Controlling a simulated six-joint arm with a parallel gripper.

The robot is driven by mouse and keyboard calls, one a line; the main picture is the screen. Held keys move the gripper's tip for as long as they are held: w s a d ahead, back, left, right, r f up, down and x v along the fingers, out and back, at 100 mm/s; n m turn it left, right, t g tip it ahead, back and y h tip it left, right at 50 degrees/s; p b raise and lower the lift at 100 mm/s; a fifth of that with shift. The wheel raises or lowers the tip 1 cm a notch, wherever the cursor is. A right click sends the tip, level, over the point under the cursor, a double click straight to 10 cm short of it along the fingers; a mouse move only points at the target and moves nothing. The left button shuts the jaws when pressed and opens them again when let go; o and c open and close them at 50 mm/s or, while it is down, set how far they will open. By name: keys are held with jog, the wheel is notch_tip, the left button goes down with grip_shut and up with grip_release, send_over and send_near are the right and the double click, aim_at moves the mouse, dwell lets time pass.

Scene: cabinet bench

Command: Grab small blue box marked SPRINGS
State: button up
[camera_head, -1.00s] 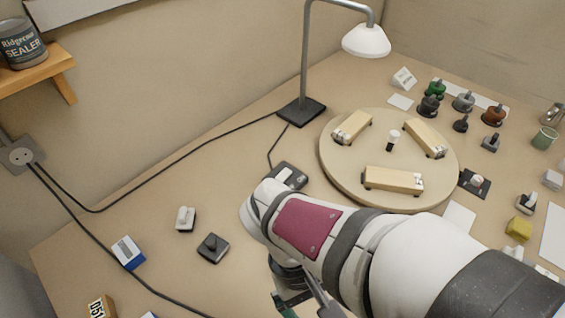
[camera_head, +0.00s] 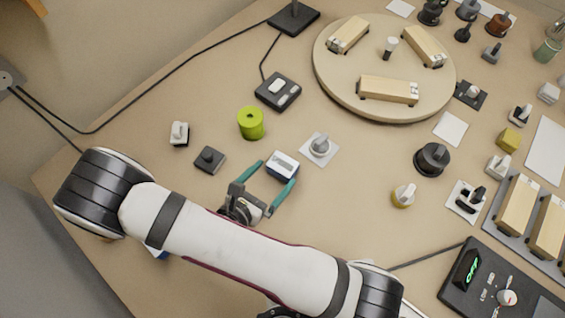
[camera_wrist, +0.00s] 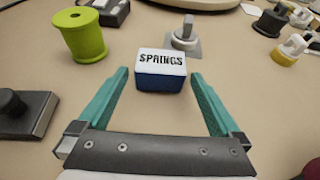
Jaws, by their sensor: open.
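The small box marked SPRINGS (camera_wrist: 161,70) has a white top with black letters and a blue lower part. It stands upright on the bench, ahead of my gripper in the wrist view. In the head view the box (camera_head: 282,166) is close to my fingertips. My gripper (camera_head: 265,175) is open and empty, with its teal fingers spread. In the wrist view my gripper (camera_wrist: 162,80) has one finger to each side of the box's near end, with gaps between. Whether the fingertips reach past the box's near face is hard to tell.
A lime green spool (camera_head: 251,123) stands beyond my left finger. A grey knob on a square plate (camera_head: 319,148) stands close behind the box. A dark block with a knob (camera_head: 209,159) is to the left. Bare bench lies to the right.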

aim_at(277, 172)
jog(key=x, duration=0.5)
jog(key=shift+w+d+r, duration=0.1)
jog(key=shift+d, duration=0.05)
jog(key=c, duration=1.2)
